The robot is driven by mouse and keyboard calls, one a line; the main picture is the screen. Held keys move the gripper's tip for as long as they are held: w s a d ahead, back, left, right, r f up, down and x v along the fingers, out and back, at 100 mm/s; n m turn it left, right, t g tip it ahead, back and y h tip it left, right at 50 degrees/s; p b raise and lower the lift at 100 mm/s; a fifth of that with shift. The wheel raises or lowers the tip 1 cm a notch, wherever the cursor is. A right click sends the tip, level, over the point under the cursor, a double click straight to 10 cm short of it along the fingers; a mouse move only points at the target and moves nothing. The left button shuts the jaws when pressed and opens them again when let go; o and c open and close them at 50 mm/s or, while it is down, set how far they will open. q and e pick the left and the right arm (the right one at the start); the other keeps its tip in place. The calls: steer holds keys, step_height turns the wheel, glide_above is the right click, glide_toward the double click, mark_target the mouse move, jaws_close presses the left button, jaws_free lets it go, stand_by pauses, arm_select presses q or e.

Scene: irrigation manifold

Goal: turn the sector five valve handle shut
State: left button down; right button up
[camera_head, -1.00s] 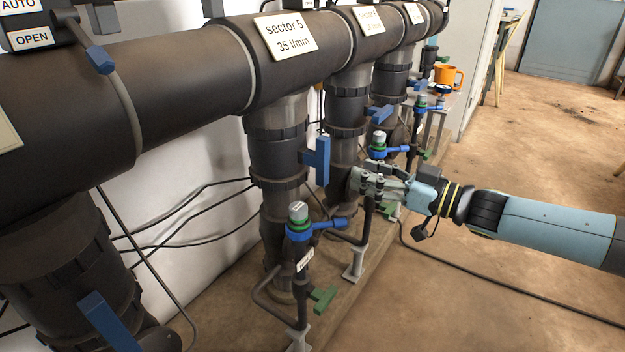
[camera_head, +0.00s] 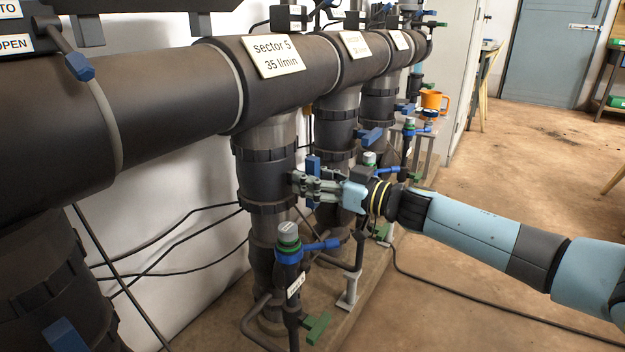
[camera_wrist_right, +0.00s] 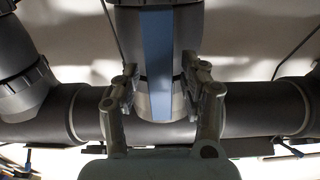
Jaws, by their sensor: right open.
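The sector five valve handle (camera_head: 313,164) is a blue upright lever on the dark valve body (camera_head: 265,172) below the "sector 5 35 l/min" label (camera_head: 273,55). My right gripper (camera_head: 300,186) is level with it in the head view and hides its middle. In the right wrist view the blue handle (camera_wrist_right: 158,50) runs between the two fingers of my open right gripper (camera_wrist_right: 160,85), with a finger on either side. The fingers are not closed on it, and contact is unclear. My left gripper is out of view.
Below stands a small riser with a green-and-blue tap (camera_head: 289,243) and a green lever (camera_head: 317,327). Other sector valves with blue handles (camera_head: 370,137) line the manifold behind. Open floor lies to the right.

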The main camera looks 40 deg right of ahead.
jaws_close()
